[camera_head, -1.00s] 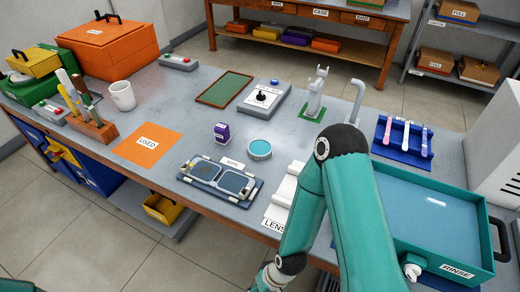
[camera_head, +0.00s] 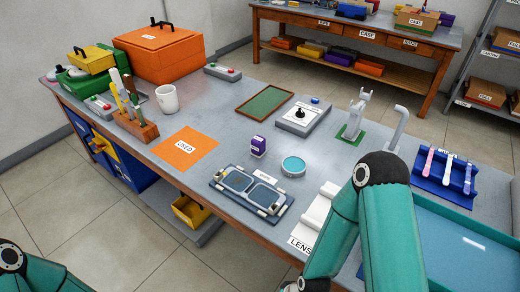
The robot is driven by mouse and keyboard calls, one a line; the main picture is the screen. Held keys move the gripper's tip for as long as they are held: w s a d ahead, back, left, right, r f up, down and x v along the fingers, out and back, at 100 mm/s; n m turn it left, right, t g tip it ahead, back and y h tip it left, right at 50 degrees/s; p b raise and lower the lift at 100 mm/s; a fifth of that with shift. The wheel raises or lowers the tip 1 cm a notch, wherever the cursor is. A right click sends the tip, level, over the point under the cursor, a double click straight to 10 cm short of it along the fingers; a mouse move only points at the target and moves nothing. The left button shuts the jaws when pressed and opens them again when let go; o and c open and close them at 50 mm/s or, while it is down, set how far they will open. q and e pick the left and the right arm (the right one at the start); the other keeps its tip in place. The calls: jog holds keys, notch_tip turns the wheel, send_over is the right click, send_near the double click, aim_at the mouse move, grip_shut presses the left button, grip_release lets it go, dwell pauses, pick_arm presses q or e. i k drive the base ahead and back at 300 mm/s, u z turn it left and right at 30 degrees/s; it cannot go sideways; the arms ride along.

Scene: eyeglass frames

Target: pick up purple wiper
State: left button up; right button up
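A blue rack (camera_head: 424,184) stands at the right of the table with three slender wiper-like tools lying on it. The rightmost one is the purple wiper (camera_head: 467,178), with a pink one (camera_head: 429,160) and a pale blue-white one (camera_head: 447,168) to its left. My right arm's teal links are in front of the table at the lower right, below the rack. Its gripper is below the frame edge. Only a piece of my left arm shows at the bottom left, and its gripper is out of view.
A water-filled teal tray (camera_head: 480,255) lies below the rack, partly behind my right arm. A faucet (camera_head: 398,128) stands left of the rack. A small purple box (camera_head: 258,146), a round teal dish (camera_head: 293,165) and a framed double pad (camera_head: 250,190) sit mid-table.

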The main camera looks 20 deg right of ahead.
aim_at(258, 146)
jog(key=u, duration=1.35)
jog(key=i, duration=0.15)
jog(key=z, duration=3.15)
jog(key=k, duration=1.4)
jog(key=u, duration=3.05)
jog(key=k, duration=0.1)
jog(key=z, duration=1.6)
jog(key=i, duration=1)
jog(key=z, duration=0.05)
